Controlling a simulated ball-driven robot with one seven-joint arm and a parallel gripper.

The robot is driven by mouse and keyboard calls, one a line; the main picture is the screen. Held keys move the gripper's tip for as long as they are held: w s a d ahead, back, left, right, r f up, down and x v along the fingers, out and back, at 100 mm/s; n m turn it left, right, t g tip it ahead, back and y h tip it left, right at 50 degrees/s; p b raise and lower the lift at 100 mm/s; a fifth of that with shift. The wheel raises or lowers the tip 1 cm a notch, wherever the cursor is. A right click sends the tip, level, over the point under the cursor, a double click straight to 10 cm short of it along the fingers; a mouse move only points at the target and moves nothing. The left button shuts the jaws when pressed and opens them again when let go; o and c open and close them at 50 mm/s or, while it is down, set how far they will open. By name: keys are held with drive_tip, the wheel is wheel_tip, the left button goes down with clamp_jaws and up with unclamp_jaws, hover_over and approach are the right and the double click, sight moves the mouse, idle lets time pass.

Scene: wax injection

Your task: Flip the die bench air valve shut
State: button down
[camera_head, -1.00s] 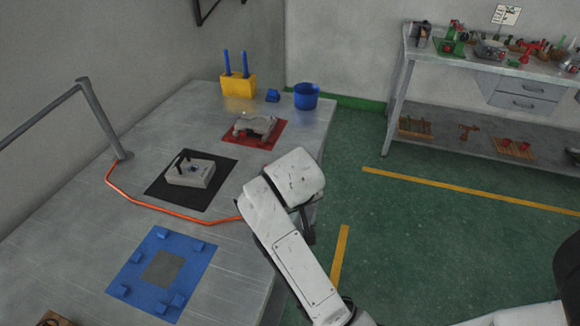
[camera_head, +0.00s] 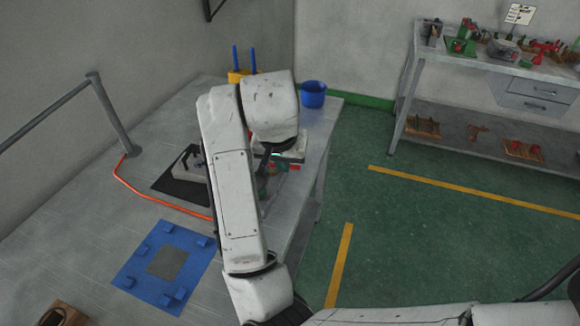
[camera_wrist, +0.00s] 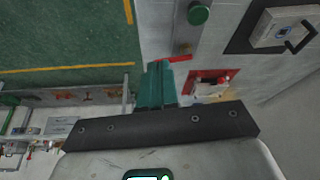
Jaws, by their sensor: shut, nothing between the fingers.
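In the wrist view, a red lever (camera_wrist: 178,58) with a small brass-coloured part (camera_wrist: 184,47) lies at the bench edge, probably the air valve. My gripper (camera_wrist: 155,68) has its green fingers together and empty. Their tips appear close to the lever's left end; I cannot tell whether they touch. A round green knob (camera_wrist: 198,14) stands on the bench side above it in the picture. In the head view my gripper (camera_head: 262,187) hangs at the bench's right edge, partly behind my arm. The valve is not clear there.
The bench (camera_head: 85,205) holds a blue mat (camera_head: 130,272), a black mat (camera_head: 168,184) with a grey block, and a blue bucket (camera_head: 313,95). An orange hose (camera_head: 150,197) crosses it. A second workbench (camera_head: 460,75) stands at the back right. The green floor between them is clear.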

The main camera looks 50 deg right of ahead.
drive_tip(key=b+x, duration=0.2)
drive_tip(key=x, duration=0.8)
drive_tip(key=shift+b, duration=0.3)
drive_tip(key=shift+w+d+p, duration=0.25)
drive_tip(key=shift+w+d, duration=0.3)
drive_tip(key=shift+d, duration=0.3)
drive_tip(key=shift+w+d+p, duration=0.2)
drive_tip(key=shift+w+d, duration=0.3)
drive_tip(key=shift+d, duration=0.35)
drive_tip(key=shift+d, duration=0.1)
